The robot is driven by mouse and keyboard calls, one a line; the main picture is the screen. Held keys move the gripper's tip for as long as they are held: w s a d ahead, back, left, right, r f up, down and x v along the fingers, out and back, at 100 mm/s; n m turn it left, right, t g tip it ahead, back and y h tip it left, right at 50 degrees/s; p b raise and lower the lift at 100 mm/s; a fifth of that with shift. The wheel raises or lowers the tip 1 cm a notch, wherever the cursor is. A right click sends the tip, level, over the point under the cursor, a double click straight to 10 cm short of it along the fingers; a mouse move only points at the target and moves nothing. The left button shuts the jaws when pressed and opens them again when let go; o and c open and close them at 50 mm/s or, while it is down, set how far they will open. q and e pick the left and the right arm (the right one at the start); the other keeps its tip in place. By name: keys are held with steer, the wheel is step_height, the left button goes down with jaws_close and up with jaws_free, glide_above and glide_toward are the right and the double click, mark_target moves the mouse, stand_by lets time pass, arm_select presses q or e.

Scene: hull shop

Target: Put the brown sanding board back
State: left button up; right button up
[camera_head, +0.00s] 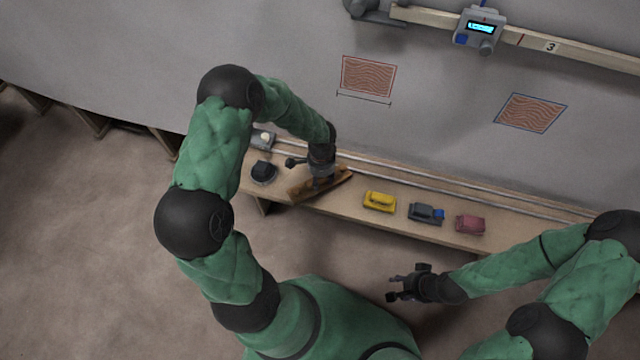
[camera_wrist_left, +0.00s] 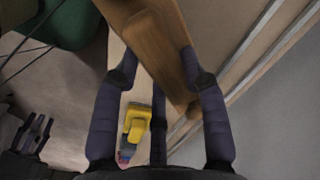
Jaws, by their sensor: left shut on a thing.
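The brown sanding board (camera_head: 336,180) is a long wooden piece over the left part of the shelf in the head view. My left gripper (camera_head: 318,178) is above it and shut on it. In the left wrist view the board (camera_wrist_left: 150,45) runs between the fingers of my left gripper (camera_wrist_left: 158,68). I cannot tell whether the board touches the shelf. My right gripper (camera_head: 392,288) is empty in front of the shelf, with its fingers apart.
The shelf (camera_head: 350,213) holds a dark tool (camera_head: 263,172), a grey tool (camera_head: 263,138), a yellow tool (camera_head: 380,201), a blue-grey tool (camera_head: 426,213) and a red tool (camera_head: 470,224). Behind it, the grey hull wall carries two patterned patches (camera_head: 368,77) and a rail (camera_head: 560,53).

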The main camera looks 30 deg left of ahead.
mark_target(320, 183)
arm_select(q)
steer(key=f, duration=0.1)
steer(key=f+b, duration=0.2)
steer(key=f, duration=0.1)
steer(key=shift+w+a, duration=0.1)
steer(key=shift+a, duration=0.2)
steer(key=shift+c, duration=0.5)
steer(key=o, duration=1.2)
steer(key=shift+c, duration=0.2)
steer(key=shift+r, duration=0.1)
